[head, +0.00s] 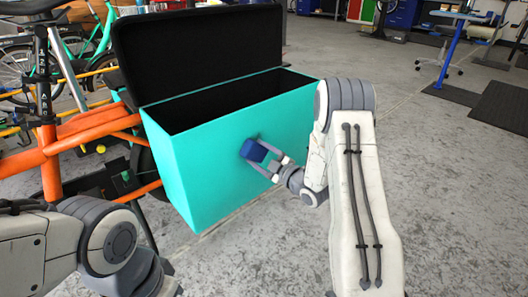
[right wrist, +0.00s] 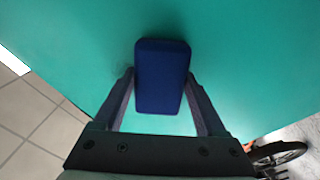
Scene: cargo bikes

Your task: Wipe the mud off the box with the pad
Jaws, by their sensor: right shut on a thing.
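The teal box (head: 205,170) stands at the left middle of the head view with its black lid (head: 200,50) raised and a dark inside. My right gripper (head: 264,160) is shut on the blue pad (head: 253,150) at the front wall of the box. In the right wrist view the pad (right wrist: 161,80) sits between the two fingers, in front of the teal wall (right wrist: 240,60). I cannot tell whether the pad touches the wall. A faint dark smudge shows beside the pad; it may be mud or shadow. My left arm shows at lower left, its gripper out of frame.
The orange bike frame (head: 95,130) is left of the box, close to my left arm. The grey floor (head: 450,190) to the right is clear. A blue-legged stand (head: 452,50), a stool and dark mats (head: 503,103) are farther back at the right.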

